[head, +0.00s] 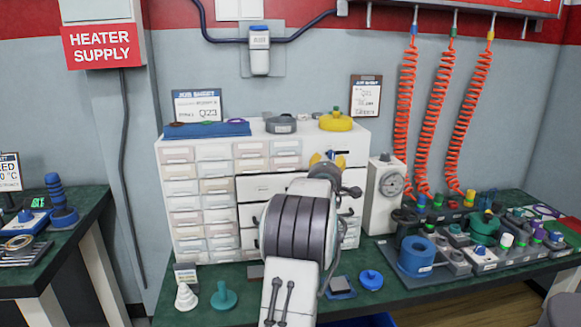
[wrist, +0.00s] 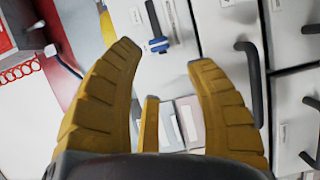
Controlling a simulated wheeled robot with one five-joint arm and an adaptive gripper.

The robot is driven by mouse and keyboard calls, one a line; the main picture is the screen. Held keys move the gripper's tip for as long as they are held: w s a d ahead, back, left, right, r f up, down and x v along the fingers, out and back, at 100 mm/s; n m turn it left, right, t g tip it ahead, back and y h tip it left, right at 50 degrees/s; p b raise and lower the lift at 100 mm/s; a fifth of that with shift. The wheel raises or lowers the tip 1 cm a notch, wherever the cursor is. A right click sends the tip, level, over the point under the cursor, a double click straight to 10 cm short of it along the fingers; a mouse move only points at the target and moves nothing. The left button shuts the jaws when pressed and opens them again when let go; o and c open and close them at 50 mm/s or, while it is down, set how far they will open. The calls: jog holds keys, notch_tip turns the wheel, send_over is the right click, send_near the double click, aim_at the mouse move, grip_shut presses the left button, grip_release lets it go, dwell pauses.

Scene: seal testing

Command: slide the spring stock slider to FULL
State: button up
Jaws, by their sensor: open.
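The slider is a blue knob (wrist: 158,45) on a dark, narrow track (wrist: 153,20) fixed to a white drawer front (wrist: 185,60). In the wrist view the knob sits at the lower end of the visible track. Small labels stand near the track, but their words cannot be read. My gripper (wrist: 164,56) has yellow fingers spread apart, with the knob framed between their tips and nothing held. In the head view my gripper (head: 328,158) is at the upper right of the drawer cabinet (head: 164,190), and a bit of blue shows there.
Dark drawer handles (wrist: 250,80) stick out beside my right finger in the wrist view. A white gauge box (head: 385,205) stands right of the cabinet. A yellow round part (head: 336,123) and a grey one (head: 280,125) sit on the cabinet top. Several fittings crowd the bench at right.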

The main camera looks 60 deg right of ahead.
aim_at(332, 156)
jog(key=shift+s+p+x, duration=0.15)
jog(key=shift+x, duration=1.75)
jog(key=shift+s+p+x, duration=0.1)
jog(key=shift+p+x, duration=0.05)
jog(key=shift+x, duration=1.75)
jog(key=shift+d, duration=0.1)
jog(key=shift+c, duration=0.4)
grip_shut()
